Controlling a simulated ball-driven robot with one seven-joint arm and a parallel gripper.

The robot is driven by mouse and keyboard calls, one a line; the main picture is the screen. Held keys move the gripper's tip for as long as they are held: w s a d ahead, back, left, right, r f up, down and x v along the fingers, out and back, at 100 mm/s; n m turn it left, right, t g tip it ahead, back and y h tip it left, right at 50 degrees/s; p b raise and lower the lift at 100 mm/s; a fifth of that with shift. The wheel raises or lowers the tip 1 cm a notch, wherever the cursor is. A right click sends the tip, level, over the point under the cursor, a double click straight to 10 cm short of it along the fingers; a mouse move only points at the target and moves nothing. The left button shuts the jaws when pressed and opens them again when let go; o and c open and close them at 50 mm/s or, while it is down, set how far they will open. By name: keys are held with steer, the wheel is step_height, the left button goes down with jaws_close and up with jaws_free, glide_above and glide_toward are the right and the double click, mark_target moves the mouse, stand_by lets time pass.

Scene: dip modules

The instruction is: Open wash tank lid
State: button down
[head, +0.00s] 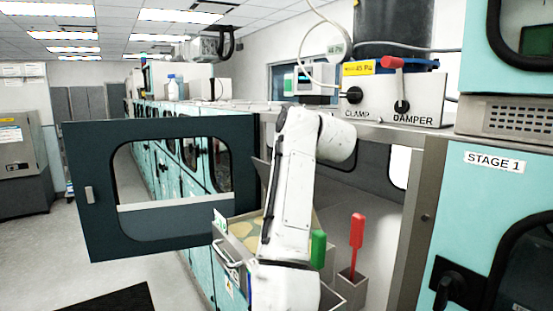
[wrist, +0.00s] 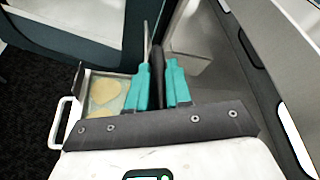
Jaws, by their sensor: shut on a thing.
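In the wrist view my gripper (wrist: 158,68) has its teal fingers around a dark upright bar (wrist: 157,52), shut on it. A thin grey edge (wrist: 147,32) rises beside the bar; I cannot tell whether these belong to the wash tank lid. Left of the fingers is an open-topped metal box (wrist: 88,82) with pale yellow round shapes (wrist: 104,92) and a side handle (wrist: 58,122). In the head view the box also shows (head: 232,245), left of my arm, which hides the gripper and most of the grasp. No tank label is readable.
A dark framed door (head: 100,225) with a window stands open at left. A red-handled tool (head: 357,232) stands in a grey holder (head: 352,287) right of my arm, with a green block (head: 318,250) closer in. A CLAMP and DAMPER control box (head: 392,97) sits above.

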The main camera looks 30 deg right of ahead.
steer(key=shift+d+r+m+y, duration=0.15)
steer(key=shift+d+m+y, duration=0.2)
steer(key=shift+d, duration=0.25)
steer(key=shift+d+r+m+y, duration=0.15)
steer(key=shift+d+m+y, duration=0.1)
steer(key=shift+d+m, duration=0.25)
steer(key=c, duration=1.1)
jaws_free()
steer(key=b+v, duration=0.3)
steer(key=v, duration=0.7)
steer(key=shift+s+r, duration=0.15)
steer(key=shift+s, duration=0.2)
steer(key=shift+c, duration=0.2)
